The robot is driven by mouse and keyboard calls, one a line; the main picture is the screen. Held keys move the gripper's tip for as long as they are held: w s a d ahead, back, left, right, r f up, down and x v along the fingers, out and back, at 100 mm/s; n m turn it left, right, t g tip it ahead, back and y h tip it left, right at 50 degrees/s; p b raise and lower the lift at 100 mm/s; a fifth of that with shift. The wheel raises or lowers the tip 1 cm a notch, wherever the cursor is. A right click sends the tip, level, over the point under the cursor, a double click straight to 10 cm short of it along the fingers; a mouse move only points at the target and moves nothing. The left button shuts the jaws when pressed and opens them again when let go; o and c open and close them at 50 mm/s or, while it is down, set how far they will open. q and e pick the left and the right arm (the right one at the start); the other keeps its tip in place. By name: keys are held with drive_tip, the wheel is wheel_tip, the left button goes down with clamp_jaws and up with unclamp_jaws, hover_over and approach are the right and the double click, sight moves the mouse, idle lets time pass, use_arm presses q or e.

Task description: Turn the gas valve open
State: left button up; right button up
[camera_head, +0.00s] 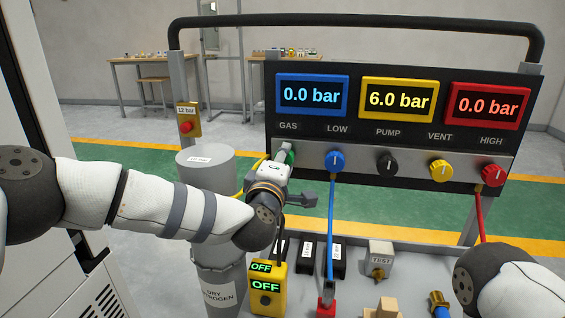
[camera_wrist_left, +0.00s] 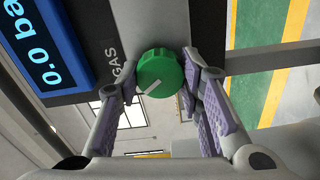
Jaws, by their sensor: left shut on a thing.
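The green gas valve knob (camera_head: 290,156) sits under the GAS label at the left end of the panel. It is mostly hidden behind my left gripper (camera_head: 280,164) in the head view. In the left wrist view the round green knob (camera_wrist_left: 160,72) shows a white pointer line slanting across its face. My left gripper (camera_wrist_left: 160,80) has its purple-padded fingers on either side of the knob and is shut on it. The blue display (camera_head: 312,95) above reads 0.0 bar. My right arm shows at the lower right; its gripper is out of view.
Beside GAS are the blue LOW knob (camera_head: 336,161), black PUMP knob (camera_head: 387,163), yellow VENT knob (camera_head: 441,170) and red HIGH knob (camera_head: 493,174). A blue hose (camera_head: 332,230) hangs below LOW. A grey nitrogen cylinder (camera_head: 207,163) and yellow OFF box (camera_head: 266,287) stand near my left arm.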

use_arm(q)
drive_tip(key=n+b, duration=0.3)
drive_tip(key=n, duration=0.7)
drive_tip(key=shift+n, duration=0.3)
use_arm(e)
drive_tip(key=shift+g, duration=0.6)
drive_tip(key=s+f, duration=0.3)
drive_tip(key=shift+f, duration=0.25)
use_arm(q)
drive_tip(key=shift+n, duration=0.3)
use_arm(e)
drive_tip(key=shift+s, duration=0.1)
use_arm(q)
drive_tip(key=o, duration=1.2)
drive_tip(key=shift+c, duration=0.2)
drive_tip(key=shift+s, duration=0.1)
drive_tip(key=s+a, duration=0.2)
drive_tip(key=s, duration=0.9)
drive_tip(key=shift+s+a, duration=0.15)
drive_tip(key=shift+s, duration=0.15)
